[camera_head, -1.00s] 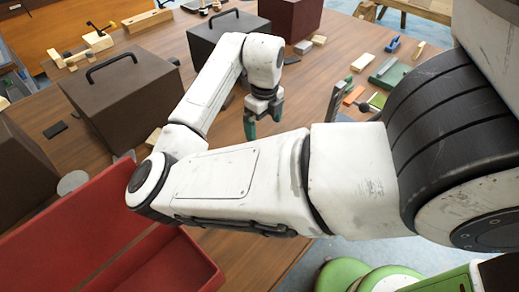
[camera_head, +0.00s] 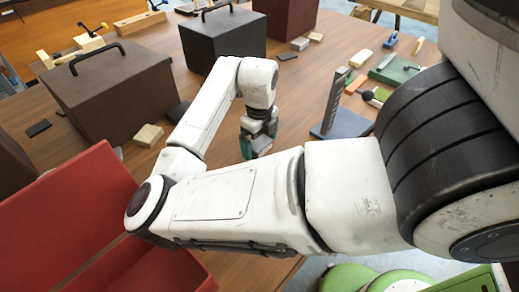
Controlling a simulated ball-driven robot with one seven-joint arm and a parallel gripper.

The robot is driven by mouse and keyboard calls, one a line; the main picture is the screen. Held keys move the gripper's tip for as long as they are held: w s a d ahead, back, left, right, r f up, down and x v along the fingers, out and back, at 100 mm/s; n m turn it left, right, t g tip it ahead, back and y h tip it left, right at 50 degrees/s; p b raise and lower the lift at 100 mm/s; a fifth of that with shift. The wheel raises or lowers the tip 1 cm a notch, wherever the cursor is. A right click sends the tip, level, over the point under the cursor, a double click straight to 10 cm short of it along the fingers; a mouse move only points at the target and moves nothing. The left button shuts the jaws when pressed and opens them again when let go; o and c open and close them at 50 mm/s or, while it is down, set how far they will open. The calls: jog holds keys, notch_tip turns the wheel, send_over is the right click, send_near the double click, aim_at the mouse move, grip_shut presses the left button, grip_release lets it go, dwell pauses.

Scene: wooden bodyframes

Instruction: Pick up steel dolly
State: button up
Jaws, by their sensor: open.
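My gripper (camera_head: 255,150), with teal fingers, points down over the wooden table near the middle of the view. It is open, and I see nothing between its fingers. I cannot tell for sure which thing is the steel dolly. A small grey block (camera_head: 300,44) at the back, left of a wooden block, looks metallic and may be it. It is well beyond my gripper, apart from it. My white arm hides part of the table in front.
Dark handled boxes (camera_head: 112,88) (camera_head: 222,40) stand to the left and behind my gripper. A grey upright piece (camera_head: 332,100) on a blue-grey base stands to its right. A red open case (camera_head: 75,215) is at front left. The table around the gripper is clear.

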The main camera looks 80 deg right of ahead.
jog(key=shift+r, duration=0.1)
jog(key=shift+c, duration=0.2)
grip_shut()
dwell(0.6)
